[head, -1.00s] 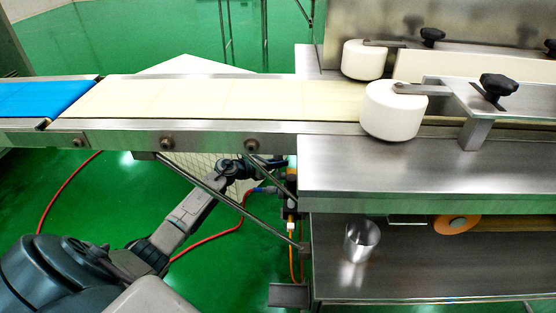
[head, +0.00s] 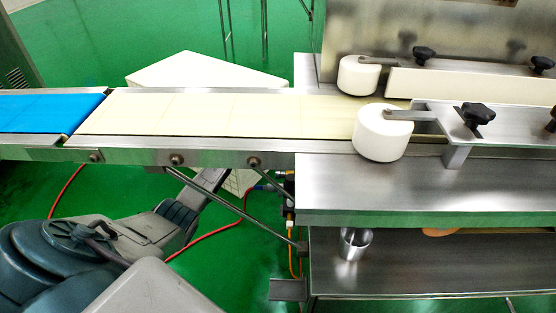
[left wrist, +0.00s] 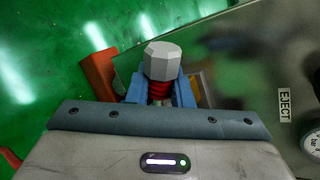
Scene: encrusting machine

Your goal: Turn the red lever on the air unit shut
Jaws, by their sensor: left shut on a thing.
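In the left wrist view my left gripper (left wrist: 160,92) has its blue fingers closed around a ribbed red part (left wrist: 159,89) under a grey faceted cap (left wrist: 162,60). A flat orange-red bar (left wrist: 97,75) shows just left of the fingers; I cannot tell which of these red pieces is the lever or whether they join. In the head view the air unit (head: 288,188) is a small dark body below the conveyor, mostly hidden by the frame. My left arm reaches under the conveyor there, and its gripper is hidden in that view. My right gripper is not in view.
A steel shelf (head: 400,270) with a metal cup (head: 355,243) is at right. A red hose (head: 213,236) lies on the green floor. A gauge (left wrist: 312,142) sits right of my gripper.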

